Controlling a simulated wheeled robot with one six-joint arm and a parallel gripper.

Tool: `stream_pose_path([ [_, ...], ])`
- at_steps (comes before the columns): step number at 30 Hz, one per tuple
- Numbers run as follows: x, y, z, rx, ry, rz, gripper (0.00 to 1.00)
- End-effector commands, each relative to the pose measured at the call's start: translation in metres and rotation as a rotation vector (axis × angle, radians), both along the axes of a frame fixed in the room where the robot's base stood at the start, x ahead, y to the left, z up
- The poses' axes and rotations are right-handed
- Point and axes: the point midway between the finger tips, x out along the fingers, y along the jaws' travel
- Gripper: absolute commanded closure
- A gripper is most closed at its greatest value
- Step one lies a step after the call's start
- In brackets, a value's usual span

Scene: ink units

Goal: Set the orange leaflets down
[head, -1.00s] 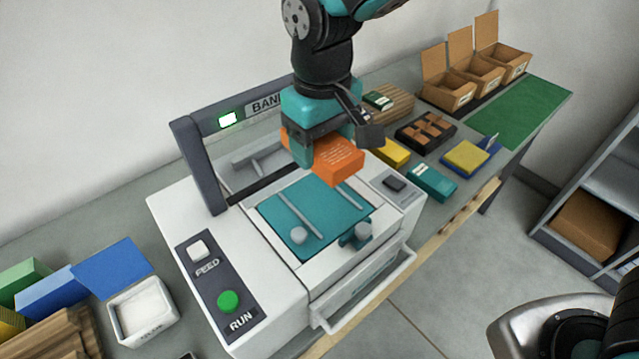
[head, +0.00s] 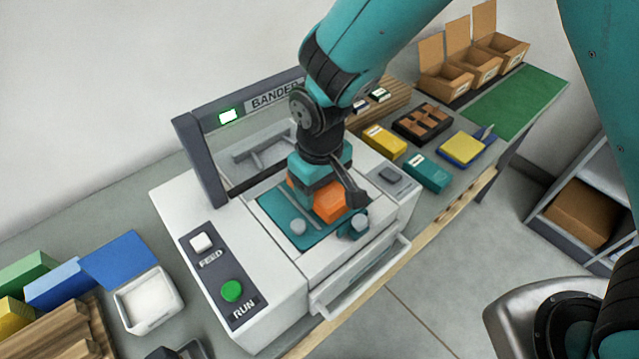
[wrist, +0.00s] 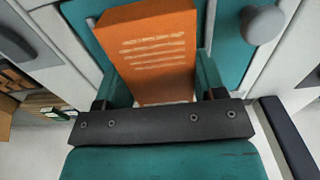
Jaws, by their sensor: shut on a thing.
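The orange leaflets (head: 330,202) are a block with pale lines of print on top. They are at the teal plate (head: 272,222) of the bander (head: 190,255), low over it or on it; I cannot tell if they touch. My gripper (head: 318,196) is shut on them from above. In the wrist view the orange leaflets (wrist: 152,55) sit between the two teal fingers of my gripper (wrist: 158,85), with the teal plate (wrist: 228,45) behind. The arm and gripper hide part of the plate and of the leaflets.
A grey knob (head: 298,227) and another knob (head: 360,222) stand at the plate's near side. The dark frame arch (head: 203,170) rises at the back left. A yellow pack (head: 385,142) and a teal pack (head: 428,172) lie to the right. A green mat (head: 520,100) is bare.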

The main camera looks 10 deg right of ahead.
Motion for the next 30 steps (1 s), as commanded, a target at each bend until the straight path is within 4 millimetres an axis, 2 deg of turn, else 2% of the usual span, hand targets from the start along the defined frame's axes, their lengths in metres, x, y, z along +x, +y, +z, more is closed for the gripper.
stream_pose_path([
  [2, 0.000, 0.000, -0.003, 0.000, 0.000, 0.000, 0.63],
  [3, 0.000, 0.000, -0.003, 0.000, 0.000, 0.000, 0.32],
  [6, 0.000, 0.000, -0.002, 0.000, 0.000, 0.000, 0.14],
  [11, 0.000, 0.000, -0.001, 0.000, 0.000, 0.000, 0.13],
  [16, 0.001, 0.001, 0.014, 0.003, -0.005, 0.000, 0.11],
  [24, -0.001, 0.006, 0.074, 0.012, -0.007, 0.011, 0.14],
  [27, -0.001, 0.006, 0.095, 0.010, -0.006, 0.012, 0.11],
  [30, 0.000, 0.003, 0.109, 0.006, -0.004, 0.006, 0.11],
])
